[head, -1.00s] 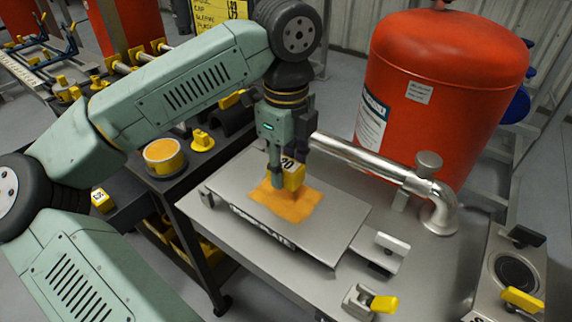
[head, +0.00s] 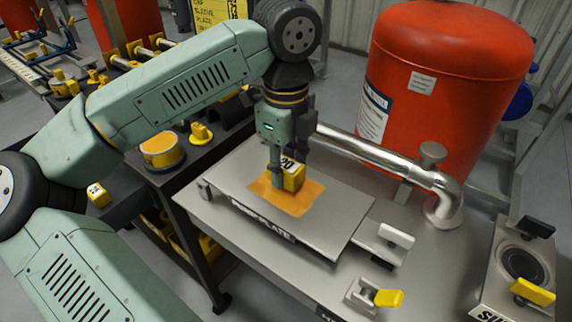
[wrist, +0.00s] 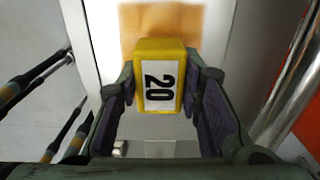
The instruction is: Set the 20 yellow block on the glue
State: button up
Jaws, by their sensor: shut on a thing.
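The yellow block (head: 292,178) has a white label with a black 20, and it also shows in the wrist view (wrist: 158,76). My gripper (head: 282,172) is shut on it, with a finger on each side of the block in the wrist view (wrist: 160,88). The glue is an orange patch (head: 284,198) on the grey pump plate (head: 335,222). The block is over the back part of the glue in the head view. I cannot tell whether its underside touches the glue.
A polished pipe (head: 385,168) runs behind the plate, with a large red tank (head: 445,95) beyond it. Toggle clamps (head: 375,297) stand at the plate's front right. A dark cart (head: 140,195) at left holds an orange-topped tin (head: 162,150) and a second yellow block (head: 98,195).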

jog(key=shift+f+b, duration=0.2)
jog(key=shift+b, duration=0.1)
jog(key=shift+f+b, duration=0.35)
jog(key=shift+b, duration=0.05)
jog(key=shift+f+b, duration=0.45)
jog(key=shift+b, duration=0.15)
dwell(0.4)
jog(key=o, duration=1.1)
jog(key=shift+o, duration=0.2)
jog(key=shift+c, duration=0.7)
jog(key=shift+r, duration=0.15)
